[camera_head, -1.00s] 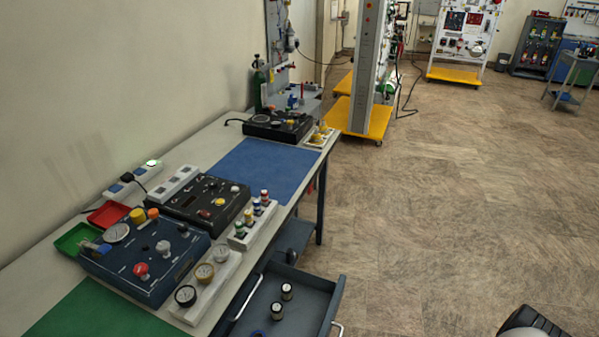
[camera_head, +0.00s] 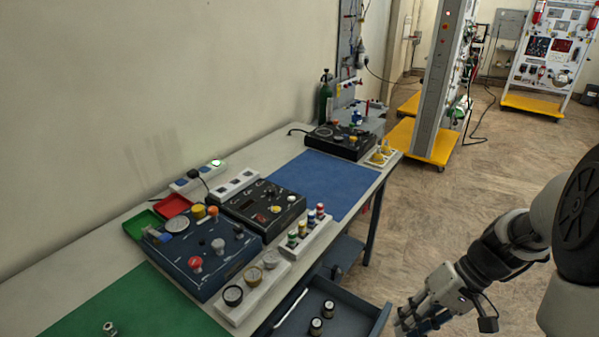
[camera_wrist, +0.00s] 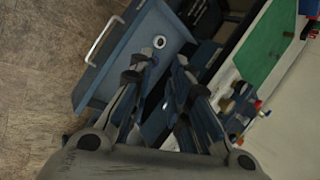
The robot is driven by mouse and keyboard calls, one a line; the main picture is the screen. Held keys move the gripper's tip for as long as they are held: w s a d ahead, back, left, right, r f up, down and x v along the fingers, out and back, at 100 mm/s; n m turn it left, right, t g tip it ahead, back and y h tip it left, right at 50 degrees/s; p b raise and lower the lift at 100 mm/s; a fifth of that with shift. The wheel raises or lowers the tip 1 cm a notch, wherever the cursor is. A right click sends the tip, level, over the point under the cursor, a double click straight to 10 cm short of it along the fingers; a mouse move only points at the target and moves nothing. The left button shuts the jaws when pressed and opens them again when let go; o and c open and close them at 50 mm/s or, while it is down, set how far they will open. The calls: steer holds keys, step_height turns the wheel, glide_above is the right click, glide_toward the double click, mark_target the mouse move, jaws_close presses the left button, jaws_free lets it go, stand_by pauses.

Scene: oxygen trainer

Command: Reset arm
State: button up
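My arm enters from the right in the head view, and my gripper (camera_head: 405,328) is at the bottom edge, to the right of the open drawer. In the wrist view my gripper (camera_wrist: 162,65) has its two fingers apart with nothing seen held between them. The open blue-grey drawer (camera_head: 372,312) holds small dark round parts with light tops (camera_head: 316,326). Whether the fingers touch the drawer cannot be told.
The workbench (camera_head: 60,292) carries a blue control box (camera_head: 195,262), a black control box (camera_head: 262,208), gauges in a white holder (camera_head: 252,292), a blue mat (camera_head: 325,182) and a green mat (camera_head: 135,305). Trainer panels on yellow bases (camera_head: 425,145) stand behind. The floor (camera_head: 470,200) beyond my arm is clear.

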steer(key=s+a+r+n+t+h, duration=0.1)
steer(key=s+a+r+t+h, duration=0.4)
steer(key=s+a+r, duration=0.3)
steer(key=s+r+h, duration=0.1)
steer(key=s+r, duration=0.3)
steer(key=r, duration=0.2)
steer(key=shift+a+t, duration=0.15)
steer(key=shift+t, duration=0.15)
